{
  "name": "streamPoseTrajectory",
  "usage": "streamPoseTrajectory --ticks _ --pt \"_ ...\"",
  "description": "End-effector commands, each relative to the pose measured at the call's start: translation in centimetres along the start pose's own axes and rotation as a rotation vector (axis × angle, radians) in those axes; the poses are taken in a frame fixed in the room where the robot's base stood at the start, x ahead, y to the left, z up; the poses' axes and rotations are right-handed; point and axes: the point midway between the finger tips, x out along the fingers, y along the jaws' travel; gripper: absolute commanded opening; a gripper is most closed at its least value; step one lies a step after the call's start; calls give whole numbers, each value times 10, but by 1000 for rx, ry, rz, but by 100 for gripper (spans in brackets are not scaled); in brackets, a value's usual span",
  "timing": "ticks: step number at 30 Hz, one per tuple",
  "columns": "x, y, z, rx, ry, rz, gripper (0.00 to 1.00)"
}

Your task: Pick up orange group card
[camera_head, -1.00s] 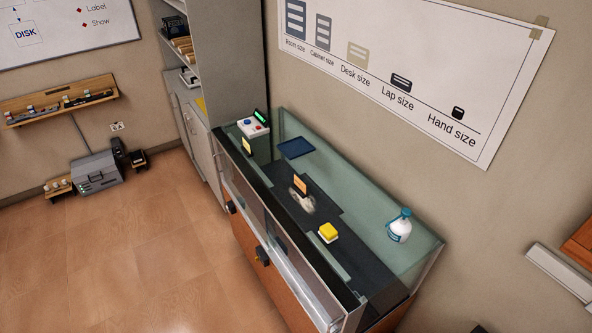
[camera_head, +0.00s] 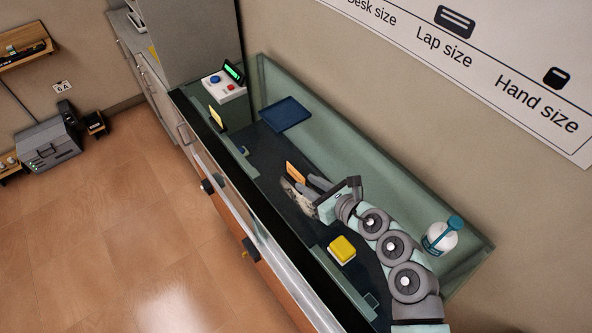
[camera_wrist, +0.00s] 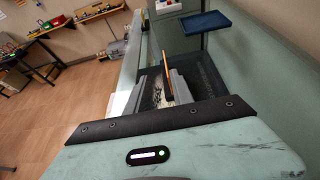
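The orange group card (camera_head: 295,172) stands upright on the dark floor of the glass-walled case, beside a pale mottled patch. In the head view my gripper (camera_head: 310,186) points at it from the right, with its fingertips close to the card. In the wrist view the card (camera_wrist: 168,68) shows as a thin, nearly edge-on orange strip near the fingertips, between the line of the two fingers. My gripper (camera_wrist: 160,82) is open, with a gap between its fingers. I cannot tell whether a finger touches the card.
A yellow block (camera_head: 342,249) sits beside my arm, and a white bottle with a blue top (camera_head: 440,237) stands to its right. A blue tray (camera_head: 285,114), a yellow card (camera_head: 217,117) and a button box (camera_head: 224,86) are farther back. Case walls (camera_head: 375,167) border the space.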

Motion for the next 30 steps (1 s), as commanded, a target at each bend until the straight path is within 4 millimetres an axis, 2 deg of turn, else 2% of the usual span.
streamPoseTrajectory --ticks 5,15,22,30 --pt "4 -6 2 -28 5 -16 28" --pt "49 -6 3 -22 2 -12 28" --pt "63 -9 5 -19 1 -14 28" --pt "96 -14 8 -18 0 -13 28"
